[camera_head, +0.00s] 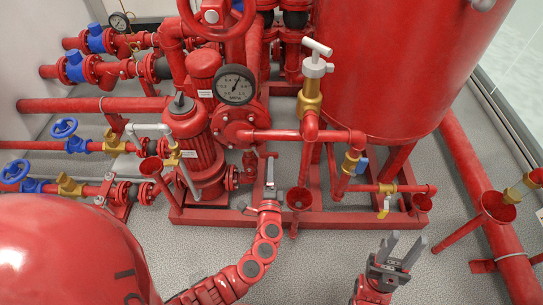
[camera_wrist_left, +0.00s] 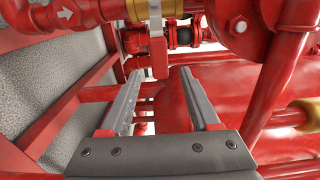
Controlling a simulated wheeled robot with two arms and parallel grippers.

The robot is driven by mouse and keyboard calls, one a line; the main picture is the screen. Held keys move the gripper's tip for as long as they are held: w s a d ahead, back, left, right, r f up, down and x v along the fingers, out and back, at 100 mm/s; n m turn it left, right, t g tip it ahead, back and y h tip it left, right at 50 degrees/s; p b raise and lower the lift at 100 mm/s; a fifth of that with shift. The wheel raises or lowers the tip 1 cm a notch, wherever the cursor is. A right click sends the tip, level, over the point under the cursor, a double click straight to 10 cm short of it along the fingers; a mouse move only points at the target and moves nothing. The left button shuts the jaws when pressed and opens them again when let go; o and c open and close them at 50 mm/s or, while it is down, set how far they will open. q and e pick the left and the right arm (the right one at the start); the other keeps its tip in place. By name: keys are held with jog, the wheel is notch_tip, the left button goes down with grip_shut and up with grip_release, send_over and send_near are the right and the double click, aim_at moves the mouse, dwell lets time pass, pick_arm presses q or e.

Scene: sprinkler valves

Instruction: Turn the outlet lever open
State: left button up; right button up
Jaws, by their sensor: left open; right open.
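In the left wrist view a lever with a pale grey stem and a red grip (camera_wrist_left: 159,56) hangs from a pipe valve, in line with the gap between my left gripper's (camera_wrist_left: 165,85) two open fingers. I cannot tell whether the fingers reach around it. In the head view my left gripper (camera_head: 271,182) stands over the red frame below the pressure gauge, and a small red lever (camera_head: 269,154) shows just beyond its tips. I cannot tell for certain that this is the outlet lever. My right gripper (camera_head: 401,246) is open and empty over the floor at the lower right.
A pressure gauge (camera_head: 235,85) and a brass valve with a white T-handle (camera_head: 317,58) stand behind. Red funnels (camera_head: 299,199) flank the left gripper. A large red tank (camera_head: 395,65) fills the back right.

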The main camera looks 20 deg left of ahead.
aim_at(271, 155)
pick_arm(q)
jog(key=x, duration=0.6)
jog(key=shift+w+b, duration=0.1)
jog(key=shift+b, duration=0.25)
grip_shut()
dwell(1.0)
